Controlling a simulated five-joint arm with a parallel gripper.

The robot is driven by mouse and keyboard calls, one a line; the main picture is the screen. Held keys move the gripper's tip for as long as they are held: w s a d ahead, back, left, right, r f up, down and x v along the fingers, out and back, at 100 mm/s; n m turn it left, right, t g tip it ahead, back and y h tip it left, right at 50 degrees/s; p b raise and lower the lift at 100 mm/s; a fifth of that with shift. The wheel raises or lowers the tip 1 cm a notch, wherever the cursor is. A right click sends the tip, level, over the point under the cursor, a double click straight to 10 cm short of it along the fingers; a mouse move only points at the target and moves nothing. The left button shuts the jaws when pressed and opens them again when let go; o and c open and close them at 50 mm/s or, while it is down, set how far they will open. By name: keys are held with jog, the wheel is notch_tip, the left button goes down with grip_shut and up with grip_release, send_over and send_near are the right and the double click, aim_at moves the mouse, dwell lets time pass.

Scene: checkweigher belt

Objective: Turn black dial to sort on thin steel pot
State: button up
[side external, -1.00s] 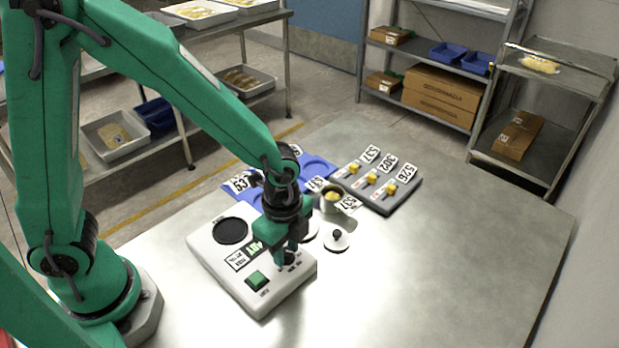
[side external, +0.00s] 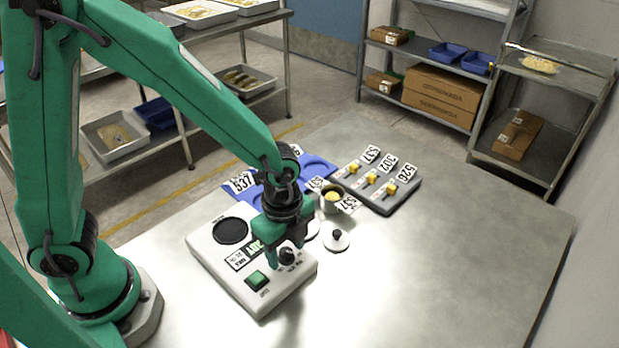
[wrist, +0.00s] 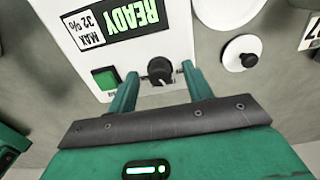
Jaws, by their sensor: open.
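The black dial (side external: 287,256) sits on the front right of a pale control box (side external: 212,262). It also shows in the wrist view (wrist: 160,70), between my fingertips with a gap on each side. My gripper (side external: 287,250) is open over the dial, its fingers pointing down on either side. The dial's labels are too small to read surely. The thin steel pot (side external: 325,206) stands open behind the box with something yellow inside. A round lid (side external: 328,246) with a black knob lies on the table in front of it.
The box has a green button (side external: 257,281) close to the dial, a black round plate (side external: 231,231) and a display reading READY (wrist: 125,22). A grey block (side external: 379,209) with yellow levers and number tags stands behind right. The table's right side is clear.

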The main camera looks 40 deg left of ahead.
aim_at(286, 251)
jog(key=shift+r, duration=3.9)
jog(key=shift+r, duration=0.1)
jog(key=s+a+r+n+t, duration=0.2)
jog(key=a+r+n, duration=0.4)
jog(key=n, duration=0.3)
jog(key=s+a+r+n+t, duration=0.3)
jog(key=s+a+r+n, duration=0.2)
jog(key=a+n, duration=0.4)
jog(key=shift+s+r+t, duration=0.25)
jog(key=shift+r+t, duration=0.05)
jog(key=shift+r, duration=0.3)
